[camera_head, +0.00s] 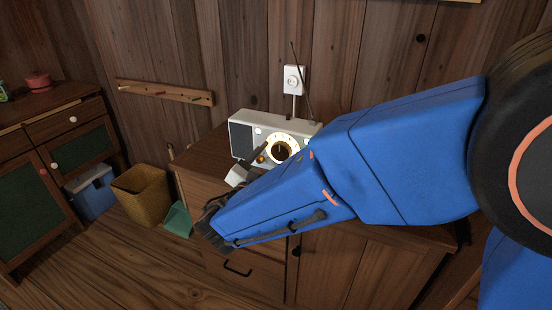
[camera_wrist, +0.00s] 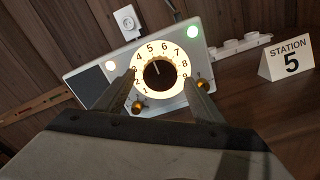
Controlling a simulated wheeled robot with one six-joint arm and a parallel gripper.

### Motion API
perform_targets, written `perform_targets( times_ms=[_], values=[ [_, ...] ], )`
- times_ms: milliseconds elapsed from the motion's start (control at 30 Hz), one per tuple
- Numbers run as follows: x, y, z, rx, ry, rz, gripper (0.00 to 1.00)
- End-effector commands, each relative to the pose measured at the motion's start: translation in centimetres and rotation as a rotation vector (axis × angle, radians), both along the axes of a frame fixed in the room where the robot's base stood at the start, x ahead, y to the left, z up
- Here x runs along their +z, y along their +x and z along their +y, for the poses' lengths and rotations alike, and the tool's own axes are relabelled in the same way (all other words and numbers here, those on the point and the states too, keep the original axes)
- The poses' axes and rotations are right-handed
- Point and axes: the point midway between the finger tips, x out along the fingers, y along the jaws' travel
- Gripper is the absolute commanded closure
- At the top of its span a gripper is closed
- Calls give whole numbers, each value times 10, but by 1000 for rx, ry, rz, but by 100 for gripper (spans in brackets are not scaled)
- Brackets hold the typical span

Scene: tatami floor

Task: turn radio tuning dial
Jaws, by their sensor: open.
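The radio (camera_head: 243,134) is a pale box with a dark speaker panel, standing on the wooden cabinet against the wall. Its round lit tuning dial (camera_head: 281,150) has a dark knob in the centre. In the wrist view the radio (camera_wrist: 109,69) appears tilted, and the dial knob (camera_wrist: 160,74) sits inside a glowing ring of numbers. A pale mark on the knob points up, near the 5. My gripper (camera_wrist: 162,82) is open, with one finger on each side of the dial. I cannot tell whether the fingers touch it. A sign (camera_wrist: 286,60) reads "STATION 5".
Brass knobs (camera_wrist: 138,107) sit low on the radio's face. A wall outlet (camera_head: 293,80) and the radio's thin antenna (camera_head: 299,70) are behind. A peg rail (camera_head: 165,92) hangs left. A tan bin (camera_head: 143,193) and blue bin (camera_head: 92,193) stand on the floor.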

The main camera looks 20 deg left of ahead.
Motion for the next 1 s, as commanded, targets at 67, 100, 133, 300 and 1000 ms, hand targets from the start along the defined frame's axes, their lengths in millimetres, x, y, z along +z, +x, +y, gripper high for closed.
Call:
perform_targets(
  times_ms=[67, 100, 133, 300, 1000],
  values=[
    [0, -11, 1, 2, 0, 0, 37],
    [0, -17, 2, 3, -1, -1, 37],
    [0, -22, 3, 4, -1, -1, 37],
    [0, -53, 5, 4, -1, 0, 37],
    [0, -158, 14, 2, 0, 0, 37]
  ],
)
